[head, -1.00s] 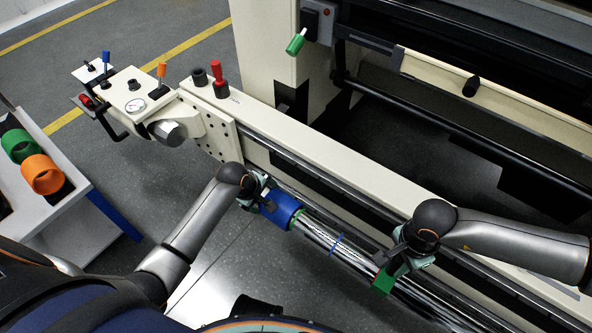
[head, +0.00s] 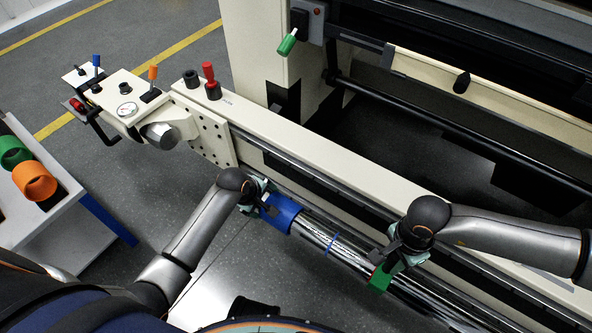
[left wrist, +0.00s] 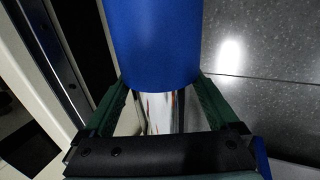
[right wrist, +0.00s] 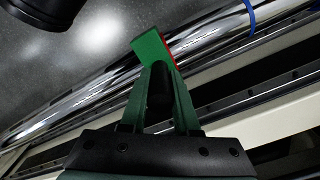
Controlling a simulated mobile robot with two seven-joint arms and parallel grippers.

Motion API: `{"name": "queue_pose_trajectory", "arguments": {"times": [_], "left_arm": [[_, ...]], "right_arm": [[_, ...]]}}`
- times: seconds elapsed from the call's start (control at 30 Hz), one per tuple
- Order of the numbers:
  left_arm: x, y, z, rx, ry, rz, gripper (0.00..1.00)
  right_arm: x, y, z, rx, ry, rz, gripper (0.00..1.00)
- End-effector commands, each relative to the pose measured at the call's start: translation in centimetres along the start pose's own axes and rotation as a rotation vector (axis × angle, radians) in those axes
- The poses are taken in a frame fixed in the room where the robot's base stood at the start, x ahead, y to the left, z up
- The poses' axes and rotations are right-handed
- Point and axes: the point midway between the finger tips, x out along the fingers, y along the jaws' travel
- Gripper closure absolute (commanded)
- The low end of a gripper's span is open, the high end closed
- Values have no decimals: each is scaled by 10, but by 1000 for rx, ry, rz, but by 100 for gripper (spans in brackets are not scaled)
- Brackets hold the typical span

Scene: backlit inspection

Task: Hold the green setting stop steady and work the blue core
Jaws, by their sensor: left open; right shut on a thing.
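The blue core (head: 282,214) is a thick cylinder around a shiny chrome shaft (head: 318,235). In the left wrist view it (left wrist: 158,40) fills the top middle. My left gripper (head: 264,203) is at the core, open, with its green fingers to either side of the core's near end. Whether they touch it is hard to tell. The green setting stop (head: 380,278) is a small block at the shaft, further right. My right gripper (head: 390,266) is shut on it. In the right wrist view the fingertips pinch the stop (right wrist: 150,48), which has a red edge.
A thin blue ring (head: 331,243) marks the shaft between core and stop. A cream machine beam (head: 310,152) runs behind the shaft. A white cart (head: 62,212) with a green ring (head: 13,152) and an orange ring (head: 34,180) stands at left. The floor is open between.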

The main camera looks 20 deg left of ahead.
Motion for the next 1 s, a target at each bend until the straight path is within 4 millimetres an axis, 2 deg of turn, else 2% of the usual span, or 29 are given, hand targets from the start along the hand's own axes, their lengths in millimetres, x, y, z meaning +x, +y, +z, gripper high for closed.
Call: {"name": "queue_pose_trajectory", "arguments": {"times": [1.0], "left_arm": [[0, 0, 31, -1, -2, 0, 6]], "right_arm": [[2, 2, 0, 1, 0, 5, 100]]}}
